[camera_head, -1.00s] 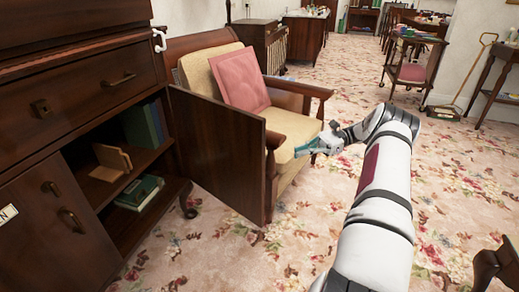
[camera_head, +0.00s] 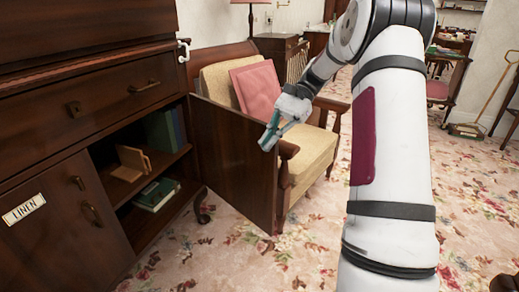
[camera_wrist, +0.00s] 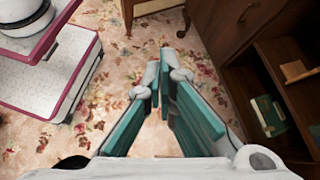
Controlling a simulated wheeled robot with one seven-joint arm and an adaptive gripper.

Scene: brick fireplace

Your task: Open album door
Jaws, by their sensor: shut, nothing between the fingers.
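The album door (camera_head: 232,165) is a dark brown wooden panel, standing swung wide open from the right side of the cabinet (camera_head: 62,125). The open compartment behind it shows books (camera_head: 157,193) on its shelves. My gripper (camera_head: 268,140), with teal fingers, is shut and empty near the door's upper outer corner. I cannot tell whether it touches the door. In the wrist view the shut fingers (camera_wrist: 163,85) are above the carpet, with the open compartment and its books (camera_wrist: 268,113) to the right.
An armchair (camera_head: 312,150) with a pink cushion (camera_head: 262,87) stands close behind the door. A closed door labelled LINEN (camera_head: 62,215) is at the left. Floral carpet (camera_head: 285,262) is clear in front of the open door.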

